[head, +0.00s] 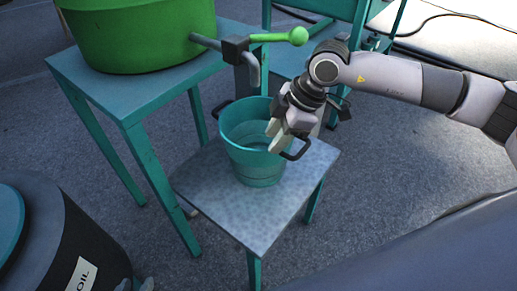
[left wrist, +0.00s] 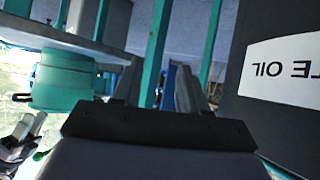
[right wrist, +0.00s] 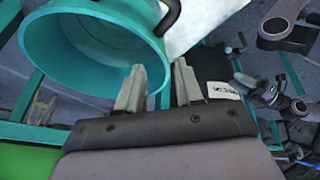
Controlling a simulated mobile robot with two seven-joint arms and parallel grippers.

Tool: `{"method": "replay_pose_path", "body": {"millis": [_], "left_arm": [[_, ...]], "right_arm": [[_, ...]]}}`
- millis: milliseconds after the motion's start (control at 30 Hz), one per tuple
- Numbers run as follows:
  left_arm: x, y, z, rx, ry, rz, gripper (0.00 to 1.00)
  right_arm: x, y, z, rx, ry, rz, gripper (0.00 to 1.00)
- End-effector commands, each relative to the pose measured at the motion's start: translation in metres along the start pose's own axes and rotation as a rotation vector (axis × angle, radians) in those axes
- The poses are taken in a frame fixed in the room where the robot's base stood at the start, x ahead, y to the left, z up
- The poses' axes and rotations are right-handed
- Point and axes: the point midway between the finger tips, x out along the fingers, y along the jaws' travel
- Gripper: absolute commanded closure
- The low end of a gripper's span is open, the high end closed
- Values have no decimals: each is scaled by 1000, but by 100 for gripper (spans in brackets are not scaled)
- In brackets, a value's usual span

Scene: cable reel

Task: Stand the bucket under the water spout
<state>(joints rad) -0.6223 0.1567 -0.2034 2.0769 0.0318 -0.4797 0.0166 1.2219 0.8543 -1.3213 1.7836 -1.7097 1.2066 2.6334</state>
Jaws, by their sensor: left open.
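The teal bucket (head: 245,150) stands upright on a low grey-topped stool (head: 215,205). It also shows in the left wrist view (left wrist: 62,85) and the right wrist view (right wrist: 60,50). Its two dark handles stick out at the sides. The grey spout (head: 253,75) comes from the green tub, its end showing just above the bucket's far rim. I cannot tell whether it is directly over the opening. My right gripper (head: 274,138) is open at the bucket's right side, near the right handle (head: 298,151). My left gripper (head: 135,286) is open and empty, low at the front.
A green tub (head: 135,35) with a green-handled tap (head: 275,37) sits on a taller teal table (head: 150,88) behind the stool. A dark oil drum (head: 85,245) stands at the lower left. Another teal frame (head: 345,12) is behind. Open floor lies to the right.

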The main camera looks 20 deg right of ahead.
Motion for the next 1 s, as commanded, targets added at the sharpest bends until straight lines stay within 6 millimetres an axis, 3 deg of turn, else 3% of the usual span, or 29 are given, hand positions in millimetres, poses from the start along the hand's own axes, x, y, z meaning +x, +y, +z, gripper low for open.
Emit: {"method": "replay_pose_path", "body": {"millis": [433, 767, 900, 1000], "left_arm": [[4, 6, -3, 12, 23, 13, 57], [3, 8, -7, 13, 28, 16, 57], [3, 9, -8, 10, 30, 16, 57], [3, 9, -8, 7, 32, 16, 57]], "right_arm": [[60, -4, -6, -2, 3, -2, 64], [67, -4, -6, -1, 4, -1, 64], [67, -4, -6, -1, 4, -1, 100], [67, -4, -6, -1, 4, -1, 100]]}}
